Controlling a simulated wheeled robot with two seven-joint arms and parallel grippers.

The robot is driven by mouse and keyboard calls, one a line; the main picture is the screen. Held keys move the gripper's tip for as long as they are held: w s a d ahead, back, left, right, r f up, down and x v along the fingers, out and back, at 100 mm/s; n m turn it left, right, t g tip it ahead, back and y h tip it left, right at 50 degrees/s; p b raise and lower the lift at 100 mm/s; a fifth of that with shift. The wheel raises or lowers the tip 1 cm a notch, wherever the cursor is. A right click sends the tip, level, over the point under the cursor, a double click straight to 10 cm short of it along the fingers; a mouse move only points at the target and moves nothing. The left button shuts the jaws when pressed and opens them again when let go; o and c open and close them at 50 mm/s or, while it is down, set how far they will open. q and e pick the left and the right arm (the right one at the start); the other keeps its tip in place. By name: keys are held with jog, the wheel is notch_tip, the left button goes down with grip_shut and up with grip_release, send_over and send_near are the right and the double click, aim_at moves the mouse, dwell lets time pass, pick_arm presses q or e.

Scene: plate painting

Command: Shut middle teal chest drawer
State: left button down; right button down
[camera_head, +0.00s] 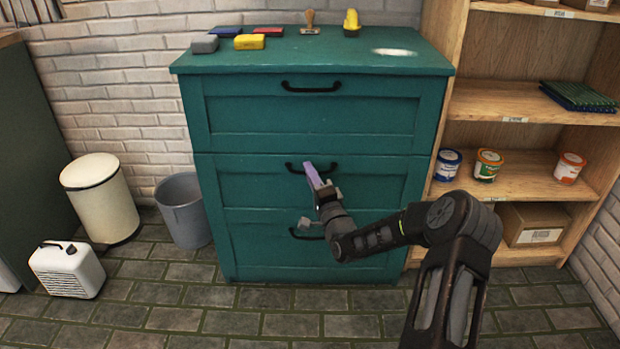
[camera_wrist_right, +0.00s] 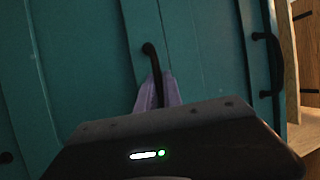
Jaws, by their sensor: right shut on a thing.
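The teal chest (camera_head: 225,110) stands against the brick wall with three stacked drawers. Its middle drawer (camera_head: 385,185) has a dark bar handle (camera_head: 295,168). The drawer front looks about flush with the others; I cannot make out a clear gap. My right gripper (camera_head: 311,171) reaches up to this handle, its purple fingers partly covering it. In the right wrist view, the fingers (camera_wrist_right: 158,88) close around the dark handle (camera_wrist_right: 148,50), one on each side. The forearm hides part of the bottom drawer (camera_head: 260,250). My left gripper is not in view.
Erasers, a stamp (camera_head: 310,24) and a yellow item (camera_head: 351,22) lie on the chest top. A grey bin (camera_head: 183,212), cream bin (camera_head: 100,200) and white heater (camera_head: 66,270) stand left. A wooden shelf (camera_head: 500,105) with paint tubs stands right. The floor in front is clear.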

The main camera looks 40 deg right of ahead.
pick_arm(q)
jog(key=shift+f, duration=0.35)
pick_arm(e)
jog(key=shift+w+d, duration=0.4)
jog(key=c, duration=1.8)
grip_release()
